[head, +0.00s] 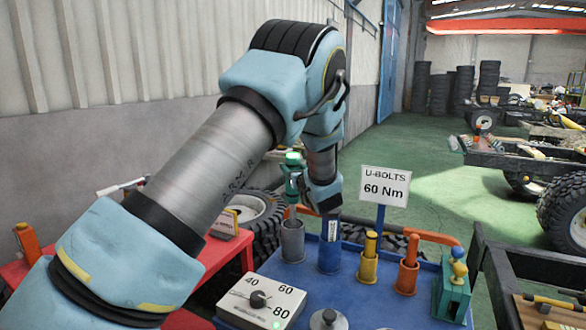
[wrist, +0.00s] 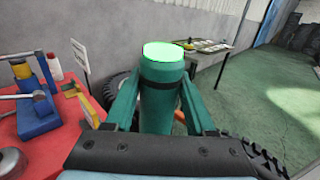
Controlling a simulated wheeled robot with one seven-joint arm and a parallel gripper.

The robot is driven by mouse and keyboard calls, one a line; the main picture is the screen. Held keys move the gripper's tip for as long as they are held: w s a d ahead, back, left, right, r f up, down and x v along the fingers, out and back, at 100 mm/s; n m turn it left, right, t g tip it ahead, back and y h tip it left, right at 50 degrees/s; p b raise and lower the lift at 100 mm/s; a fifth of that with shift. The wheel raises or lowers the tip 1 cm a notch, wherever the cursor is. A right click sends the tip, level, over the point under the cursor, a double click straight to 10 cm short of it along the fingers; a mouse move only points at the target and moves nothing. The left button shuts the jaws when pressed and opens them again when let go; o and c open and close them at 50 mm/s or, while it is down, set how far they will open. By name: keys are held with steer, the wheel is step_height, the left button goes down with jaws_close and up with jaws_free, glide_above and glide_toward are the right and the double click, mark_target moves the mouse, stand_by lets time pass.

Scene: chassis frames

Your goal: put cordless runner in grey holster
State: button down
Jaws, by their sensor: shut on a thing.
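The cordless runner (wrist: 161,92) is a dark green cylinder with a bright glowing end, held between both fingers of my gripper (wrist: 158,84) in the wrist view. In the head view the green runner (head: 292,178) hangs upright from my gripper (head: 302,182), its green light at the top. The grey holster (head: 292,243) is a grey cylinder on the blue table, directly below the runner in the picture. My arm hides part of the gripper.
On the blue table (head: 330,283), a blue holster (head: 329,257), a yellow one (head: 368,267) and an orange one (head: 407,279) stand right of the grey one. A torque dial box (head: 262,303) is in front. A U-bolts 60 Nm sign (head: 385,186) stands behind.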

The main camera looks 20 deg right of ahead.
steer(key=shift+c, duration=1.5)
jaws_free()
steer(key=shift+o, duration=0.3)
steer(key=shift+r, duration=0.1)
